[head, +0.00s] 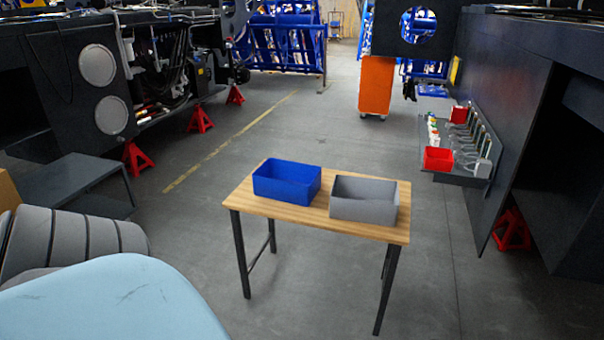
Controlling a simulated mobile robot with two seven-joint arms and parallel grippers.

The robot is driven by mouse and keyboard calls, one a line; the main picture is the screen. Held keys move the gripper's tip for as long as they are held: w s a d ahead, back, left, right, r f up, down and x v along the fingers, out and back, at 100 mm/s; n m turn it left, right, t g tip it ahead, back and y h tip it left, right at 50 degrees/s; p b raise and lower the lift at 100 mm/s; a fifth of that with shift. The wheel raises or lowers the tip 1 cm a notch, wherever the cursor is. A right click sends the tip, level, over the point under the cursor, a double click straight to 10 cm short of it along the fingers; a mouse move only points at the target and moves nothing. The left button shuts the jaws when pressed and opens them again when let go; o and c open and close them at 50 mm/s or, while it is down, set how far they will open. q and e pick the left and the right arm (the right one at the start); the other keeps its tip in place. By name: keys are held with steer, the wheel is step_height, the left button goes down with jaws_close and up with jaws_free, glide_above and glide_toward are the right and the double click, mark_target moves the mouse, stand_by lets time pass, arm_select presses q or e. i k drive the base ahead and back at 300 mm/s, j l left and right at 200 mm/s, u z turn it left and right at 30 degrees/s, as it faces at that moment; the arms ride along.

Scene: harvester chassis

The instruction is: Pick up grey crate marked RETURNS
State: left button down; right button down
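A grey crate (364,201) stands upright on the right part of a small wooden table (318,219) with dark metal legs. It looks open at the top and empty as far as I can see. No RETURNS marking can be read on the sides in view. A blue crate (286,182) stands beside it on the left, with a small gap between them. Neither of my grippers shows in the head view, and nothing touches the grey crate except the table.
A light blue rounded surface (115,300) and a grey ribbed seat-like thing (70,243) fill the lower left. A dark low bench (75,183) is at left. A wall shelf with red bins (438,158) is at right. An orange cabinet (376,86) stands behind. Floor around the table is clear.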

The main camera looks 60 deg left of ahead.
mark_target(364, 199)
steer(key=u, duration=1.3)
steer(key=i+u, duration=0.15)
steer(key=i, duration=0.15)
